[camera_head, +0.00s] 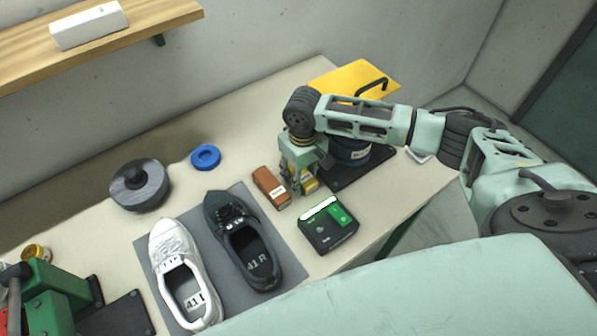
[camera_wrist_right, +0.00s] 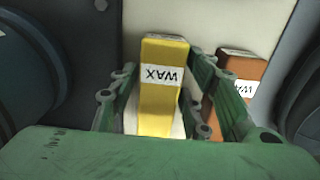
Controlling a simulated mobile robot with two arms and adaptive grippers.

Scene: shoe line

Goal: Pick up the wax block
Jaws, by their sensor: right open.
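A yellow block labelled WAX (camera_wrist_right: 163,88) stands between the two fingers of my right gripper in the right wrist view. In the head view only a small part of the yellow block (camera_head: 310,185) shows behind the fingers. My right gripper (camera_head: 302,187) is open, pointing down around it, with a finger on each side; I cannot tell whether they touch it. A brown block (camera_head: 269,190) stands just left of the gripper in the head view. The brown block (camera_wrist_right: 238,72) also shows right of the fingers in the wrist view, with a partly hidden label. My left gripper is not in view.
A black case (camera_head: 328,240) with green and white items is in front of the gripper. A white shoe (camera_head: 170,243) and a dark shoe (camera_head: 223,215) lie on a grey mat.

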